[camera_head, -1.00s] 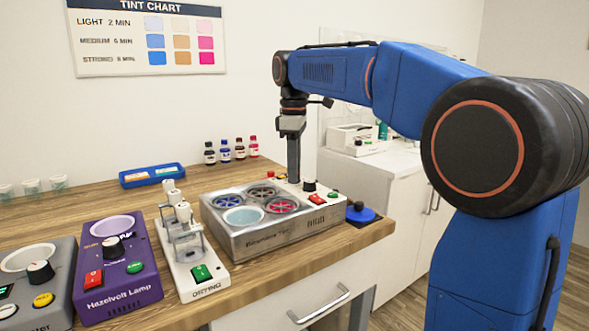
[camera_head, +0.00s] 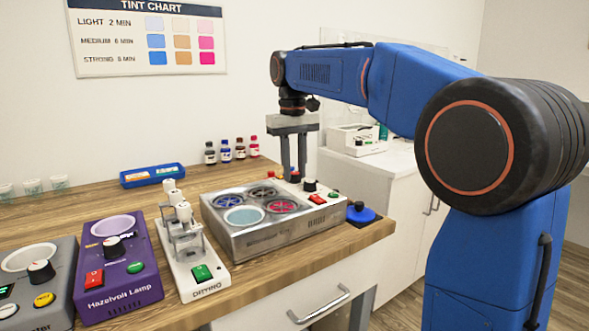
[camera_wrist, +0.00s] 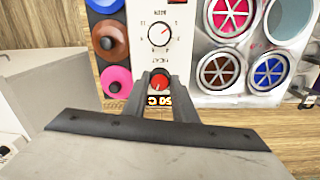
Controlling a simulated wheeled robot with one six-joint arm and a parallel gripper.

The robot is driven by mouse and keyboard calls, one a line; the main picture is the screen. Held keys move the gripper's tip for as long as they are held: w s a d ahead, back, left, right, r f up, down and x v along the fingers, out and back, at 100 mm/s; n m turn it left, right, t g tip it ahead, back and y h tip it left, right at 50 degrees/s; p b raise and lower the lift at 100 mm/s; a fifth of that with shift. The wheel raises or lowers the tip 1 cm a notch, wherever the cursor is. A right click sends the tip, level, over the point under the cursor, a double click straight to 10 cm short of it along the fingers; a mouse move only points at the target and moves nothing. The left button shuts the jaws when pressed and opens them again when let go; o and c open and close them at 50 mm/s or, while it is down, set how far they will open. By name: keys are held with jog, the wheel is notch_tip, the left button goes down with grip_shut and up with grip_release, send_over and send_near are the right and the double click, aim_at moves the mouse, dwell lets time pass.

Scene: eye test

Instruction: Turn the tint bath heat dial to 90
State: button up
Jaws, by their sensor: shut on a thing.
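The tint bath (camera_head: 262,240) is a grey metal box with round wells on the wooden bench. At its back right, a red-topped dial (camera_head: 295,175) stands between the fingers of my gripper (camera_head: 294,171). In the wrist view this red heat dial (camera_wrist: 160,83) sits between the two grey fingertips (camera_wrist: 160,77), and my gripper is shut on it. The dial's pointer and scale are mostly hidden by the fingers. An orange-lit display (camera_wrist: 159,100) beside it is partly covered, and I cannot read it surely.
A black-knobbed dial (camera_head: 309,185) with a white face (camera_wrist: 160,34) is close to the heat dial. A red switch (camera_head: 317,199) and green button (camera_head: 333,195) are nearby.

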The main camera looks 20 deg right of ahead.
aim_at(293, 173)
jog(key=m, duration=0.7)
jog(key=shift+w, duration=0.1)
jog(key=m, duration=0.7)
dwell(0.6)
jog(key=o, duration=1)
jog(key=shift+o, duration=0.2)
notch_tip(293, 173, up, 12)
jog(key=shift+w, duration=0.2)
